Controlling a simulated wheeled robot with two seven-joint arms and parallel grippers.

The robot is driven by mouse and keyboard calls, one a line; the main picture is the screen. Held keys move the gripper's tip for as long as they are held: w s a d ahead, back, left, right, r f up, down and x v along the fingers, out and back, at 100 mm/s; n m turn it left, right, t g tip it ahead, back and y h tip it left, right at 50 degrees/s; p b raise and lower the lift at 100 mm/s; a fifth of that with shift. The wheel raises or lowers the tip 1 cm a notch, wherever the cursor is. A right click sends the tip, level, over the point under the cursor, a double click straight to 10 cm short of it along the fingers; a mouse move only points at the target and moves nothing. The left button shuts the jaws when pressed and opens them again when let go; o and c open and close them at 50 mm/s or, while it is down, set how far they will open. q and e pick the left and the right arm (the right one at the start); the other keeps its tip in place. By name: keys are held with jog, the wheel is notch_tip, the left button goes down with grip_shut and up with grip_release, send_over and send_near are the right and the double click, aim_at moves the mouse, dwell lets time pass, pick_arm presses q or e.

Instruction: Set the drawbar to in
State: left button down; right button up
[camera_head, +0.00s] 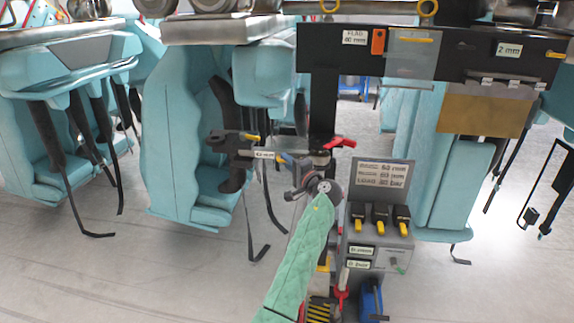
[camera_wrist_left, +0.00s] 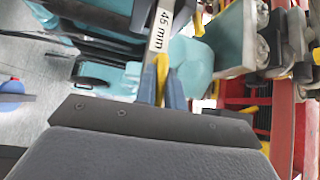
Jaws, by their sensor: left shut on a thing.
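A grey bar labelled 45 mm (camera_head: 264,155), which I take to be the drawbar, runs level under the black post of the train. It also shows in the left wrist view (camera_wrist_left: 160,32), with a yellow part (camera_wrist_left: 162,75) at its near end. My left gripper (camera_head: 285,159), at the end of the green-sleeved arm, is at the bar just right of the label. Its blue fingertips (camera_wrist_left: 175,92) are closed on the bar's yellow part. The dark gripper body hides the lower part of the hold. My right gripper is not in view.
A red handle (camera_head: 339,143) sits right of the bar, and a dark bracket with a yellow tip (camera_head: 251,137) to the left. A grey control stand (camera_head: 383,190) with yellow switches is close to the right of my arm. Teal seats (camera_head: 182,150) hang around.

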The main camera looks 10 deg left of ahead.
pick_arm(q)
jog(key=shift+w+r, duration=0.1)
dwell(0.4)
jog(key=c, duration=1.5)
grip_release()
jog(key=shift+w, duration=0.1)
jog(key=shift+f, duration=0.25)
